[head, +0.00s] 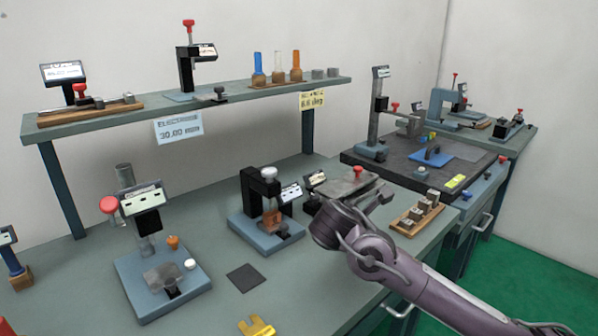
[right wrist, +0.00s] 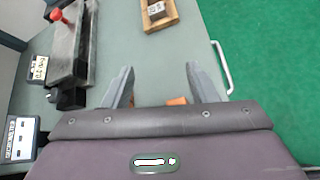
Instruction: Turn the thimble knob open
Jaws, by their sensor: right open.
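A grey block-shaped gauge with a red knob (head: 358,170) lies on the bench near the middle of the head view. In the right wrist view its long grey body (right wrist: 75,45) and its red knob (right wrist: 57,15) are at the upper left. I cannot tell for sure which part is the thimble knob. My right gripper (right wrist: 160,85) is open, its two fingers apart, to the right of this gauge in the wrist view. A small orange-brown piece (right wrist: 176,101) shows low between the fingers, partly hidden by the gripper body. My left gripper is not in view.
A wooden block holder (head: 417,212) stands right of my right arm. A black gauge stand (head: 250,190) and a red-knobbed stand (head: 109,204) are to the left. A dark mat (head: 243,278) lies in front. A shelf (head: 200,103) spans the back.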

